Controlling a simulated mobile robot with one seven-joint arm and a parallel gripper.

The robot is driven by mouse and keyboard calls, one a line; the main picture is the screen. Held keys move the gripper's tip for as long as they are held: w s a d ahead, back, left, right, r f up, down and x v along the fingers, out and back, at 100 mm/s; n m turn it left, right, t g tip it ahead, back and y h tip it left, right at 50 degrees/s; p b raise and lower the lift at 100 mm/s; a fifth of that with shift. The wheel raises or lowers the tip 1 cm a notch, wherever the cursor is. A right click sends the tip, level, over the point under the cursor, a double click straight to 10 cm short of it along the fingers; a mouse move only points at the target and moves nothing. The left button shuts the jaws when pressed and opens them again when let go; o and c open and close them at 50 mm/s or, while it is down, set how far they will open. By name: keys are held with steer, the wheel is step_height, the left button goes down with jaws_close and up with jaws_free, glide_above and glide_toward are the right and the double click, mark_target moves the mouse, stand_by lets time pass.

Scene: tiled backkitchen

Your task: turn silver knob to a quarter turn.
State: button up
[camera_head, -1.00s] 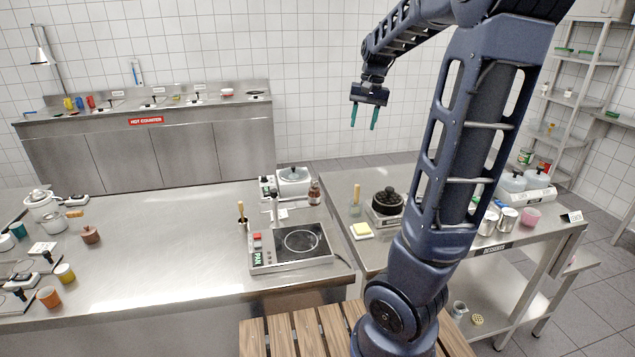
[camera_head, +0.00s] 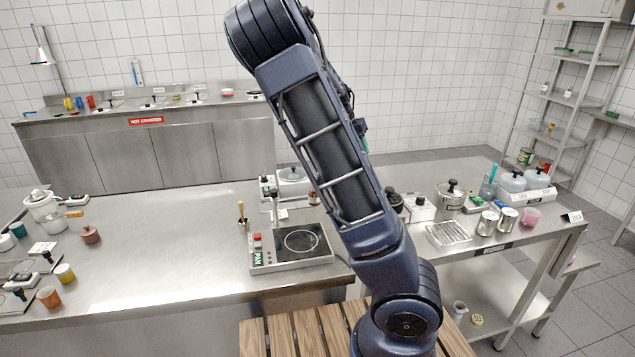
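I cannot make out a silver knob for certain at this size. A hotplate unit (camera_head: 318,258) labelled PAN stands on the steel counter. It has a black top with a ring, and a control strip (camera_head: 257,241) with a red switch on its left; any knob there is too small to tell. My arm now stands across the middle of the view. My gripper (camera_head: 362,125) is almost wholly hidden behind the arm; only a small teal bit shows beside it, above the counters. Whether it is open or holds anything is hidden.
Behind the hotplate stand a white appliance (camera_head: 292,182) and a small bottle (camera_head: 313,197). A wooden-handled tool (camera_head: 241,212) stands at its left. The right table holds a pot (camera_head: 451,195), a wire rack (camera_head: 448,233) and cans.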

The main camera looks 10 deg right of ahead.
steer(key=s+a+r+m+t+h, duration=0.1)
steer(key=a+r+t+h, duration=0.3)
steer(key=r, duration=0.5)
steer(key=s+a+r+m+t+h, duration=0.1)
steer(key=a+r+t+h, duration=0.1)
steer(key=a+r, duration=0.6)
steer(key=s+a+r+t+h, duration=0.1)
steer(key=s+a+r+t, duration=0.2)
steer(key=s+a+r, duration=0.45)
steer(key=s+a+r+t+h, duration=0.25)
steer(key=s+a+r, duration=0.25)
steer(key=r, duration=0.6)
step_height(320, 180, down, 43)
steer(key=d, duration=0.1)
steer(key=shift+y, duration=0.35)
steer(key=shift+r+x, duration=0.15)
steer(key=shift+x, duration=2.45)
steer(key=shift+r+x, duration=0.2)
steer(key=shift+x, duration=2.35)
steer(key=shift+w+a, duration=0.15)
steer(key=shift+w, duration=0.05)
jaws_close()
